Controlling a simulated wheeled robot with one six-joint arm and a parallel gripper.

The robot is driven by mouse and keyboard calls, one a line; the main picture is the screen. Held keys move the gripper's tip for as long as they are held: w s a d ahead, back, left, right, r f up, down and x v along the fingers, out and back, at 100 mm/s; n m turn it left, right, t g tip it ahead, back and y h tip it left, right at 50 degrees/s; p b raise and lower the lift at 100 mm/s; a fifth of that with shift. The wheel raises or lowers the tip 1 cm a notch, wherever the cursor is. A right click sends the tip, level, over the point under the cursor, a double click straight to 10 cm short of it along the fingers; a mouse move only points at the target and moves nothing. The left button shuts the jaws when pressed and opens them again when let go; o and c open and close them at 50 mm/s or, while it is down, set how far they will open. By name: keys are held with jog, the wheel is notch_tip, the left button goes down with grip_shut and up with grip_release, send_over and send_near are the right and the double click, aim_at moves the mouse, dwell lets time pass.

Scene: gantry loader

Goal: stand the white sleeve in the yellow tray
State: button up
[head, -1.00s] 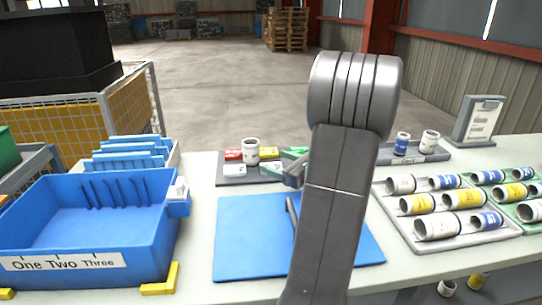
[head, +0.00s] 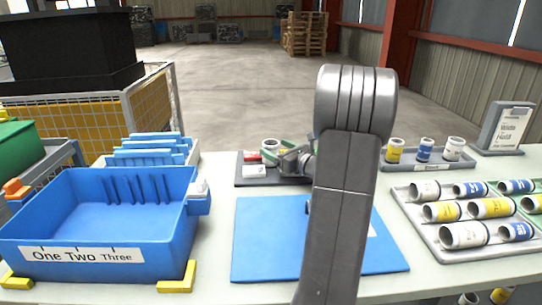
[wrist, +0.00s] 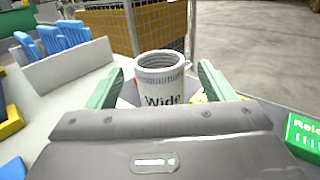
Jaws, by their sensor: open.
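The white sleeve (wrist: 160,83) stands upright in the wrist view, with its open end up and dark lettering reading "Wide". It also shows in the head view (head: 269,146), on the dark board behind the blue mat. My gripper (wrist: 161,80) is open, with its green fingertips to the left and right of the sleeve and a gap on each side. The gripper's grey body hides the sleeve's base in the wrist view. I cannot make out the yellow tray for certain; my arm and gripper cover part of the dark board.
The blue bin (head: 150,245) stands left, the blue mat (head: 265,240) in front. A pale tray (head: 430,236) of labelled sleeves is right.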

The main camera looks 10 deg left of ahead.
aim_at(277, 149)
jog(key=x, duration=0.3)
jog(key=shift+a, duration=0.1)
jog(key=c, duration=1.4)
